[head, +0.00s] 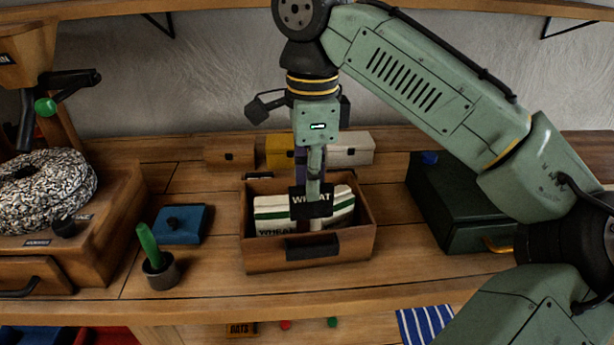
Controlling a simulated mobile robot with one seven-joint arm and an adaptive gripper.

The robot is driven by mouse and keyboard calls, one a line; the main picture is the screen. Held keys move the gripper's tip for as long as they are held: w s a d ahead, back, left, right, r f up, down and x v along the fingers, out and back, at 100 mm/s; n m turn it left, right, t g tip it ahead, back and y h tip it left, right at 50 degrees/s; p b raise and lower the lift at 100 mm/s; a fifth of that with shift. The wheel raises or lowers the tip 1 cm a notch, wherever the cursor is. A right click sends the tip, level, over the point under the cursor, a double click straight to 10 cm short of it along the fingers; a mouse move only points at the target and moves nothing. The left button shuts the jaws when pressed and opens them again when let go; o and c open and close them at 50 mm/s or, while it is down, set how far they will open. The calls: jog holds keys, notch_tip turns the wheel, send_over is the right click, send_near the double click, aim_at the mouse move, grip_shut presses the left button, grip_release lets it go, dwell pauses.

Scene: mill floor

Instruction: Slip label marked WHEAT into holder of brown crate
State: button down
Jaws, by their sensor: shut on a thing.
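The brown crate (258,258) stands on the wooden bench in the middle of the head view. A white sack with green stripes (272,214) lies in it, its print partly hidden. A dark holder (312,246) is on the crate's front wall. My gripper (312,186) points down over the crate and is shut on a black label (311,202) with WHEAT in white letters. The label is roughly upright, in front of the sack in the picture and above the holder. A gap shows between label and holder. The fingertips are partly hidden by the label.
A dark green box (460,205) stands right of the crate. A blue flat piece (180,225) and a dark cup with a green handle (160,268) are to the left. Small brown, yellow and white boxes (350,150) stand behind. A stone-wheeled mill (45,190) stands far left.

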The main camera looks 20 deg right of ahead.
aim_at(312, 218)
jog(key=shift+s+f+b, duration=0.15)
jog(key=shift+f+b, duration=0.4)
jog(key=shift+b, duration=0.1)
notch_tip(312, 218, down, 4)
jog(key=b, duration=0.4)
jog(key=shift+r, duration=0.1)
jog(key=shift+f+b, duration=0.65)
jog(key=shift+f, duration=0.55)
jog(key=c, duration=1.6)
grip_release()
jog(key=shift+o, duration=0.2)
